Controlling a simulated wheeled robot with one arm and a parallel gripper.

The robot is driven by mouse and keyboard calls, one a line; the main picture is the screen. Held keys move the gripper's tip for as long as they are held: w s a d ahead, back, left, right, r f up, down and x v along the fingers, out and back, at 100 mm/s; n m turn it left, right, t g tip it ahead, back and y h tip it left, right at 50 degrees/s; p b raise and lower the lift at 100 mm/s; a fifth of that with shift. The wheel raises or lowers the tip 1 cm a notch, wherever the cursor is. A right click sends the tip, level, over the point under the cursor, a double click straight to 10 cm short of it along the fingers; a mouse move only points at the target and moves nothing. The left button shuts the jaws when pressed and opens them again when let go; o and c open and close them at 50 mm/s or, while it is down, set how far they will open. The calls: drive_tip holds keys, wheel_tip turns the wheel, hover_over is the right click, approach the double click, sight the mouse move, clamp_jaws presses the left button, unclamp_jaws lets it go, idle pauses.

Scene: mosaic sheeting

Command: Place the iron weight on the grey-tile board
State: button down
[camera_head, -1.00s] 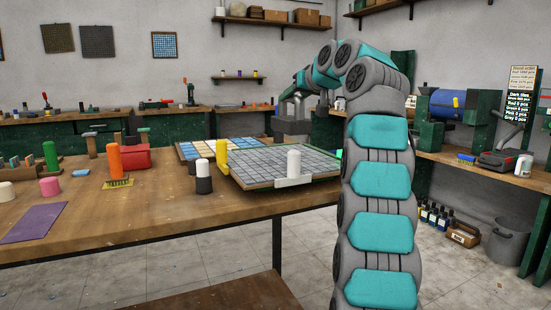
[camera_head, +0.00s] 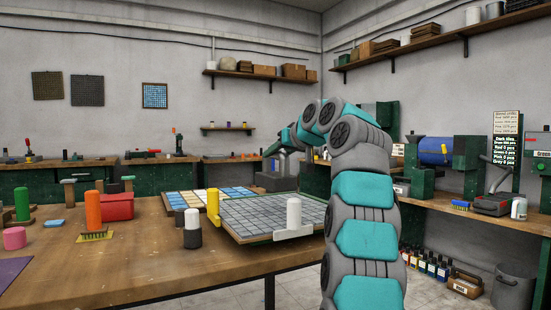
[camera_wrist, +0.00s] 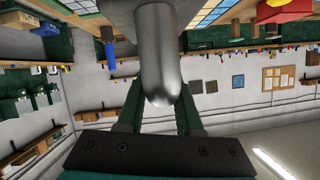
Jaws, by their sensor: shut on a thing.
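The iron weight (camera_head: 275,182) is a dark grey block with a rounded metal handle. My gripper (camera_head: 284,160) is shut on that handle, with the weight hanging below. In the wrist view, the silver handle (camera_wrist: 160,60) sits between the two green fingers of my gripper (camera_wrist: 160,100). The grey-tile board (camera_head: 262,212) lies on the wooden table with a white upright handle (camera_head: 294,212) at its front edge.
A blue-and-cream tile board (camera_head: 185,198) lies left of and behind the grey one.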

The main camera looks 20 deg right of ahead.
sight(276, 174)
drive_tip(key=shift+f+b, duration=1)
drive_tip(key=shift+f, duration=1.65)
drive_tip(key=shift+f, duration=0.1)
drive_tip(key=c, duration=0.6)
unclamp_jaws()
drive_tip(key=shift+f, duration=0.15)
drive_tip(key=shift+o, duration=0.2)
drive_tip(key=v, duration=1.2)
drive_tip(key=shift+b, duration=0.35)
